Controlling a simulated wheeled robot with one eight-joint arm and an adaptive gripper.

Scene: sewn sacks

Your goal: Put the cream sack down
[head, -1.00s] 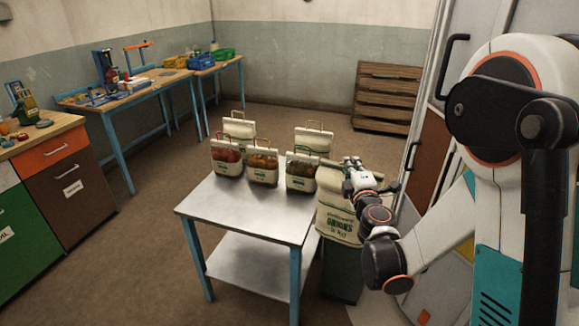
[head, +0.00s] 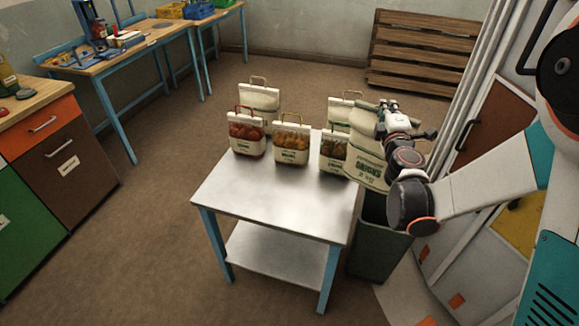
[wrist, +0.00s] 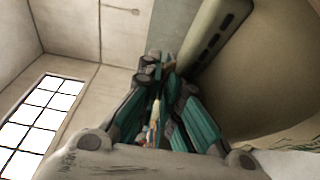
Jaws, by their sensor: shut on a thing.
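The cream sack (head: 367,172) is large, with green onion lettering, and hangs at the right edge of the metal table in the head view. My gripper (head: 383,112) is shut on its top. The sack's lower part shows in front of the table's right edge and above a dark green bin (head: 378,240). I cannot tell whether it touches the table. In the wrist view, my gripper's teal fingers (wrist: 165,118) are close together, with the sack's pale cloth (wrist: 262,75) filling the right side.
The metal table (head: 265,195) is bare in front. Small handled bags stand at its back: a red one (head: 246,138), an orange one (head: 291,146), a brownish one (head: 331,155) partly hidden by the sack, and pale ones behind. A wooden pallet (head: 420,52) leans on the far wall.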

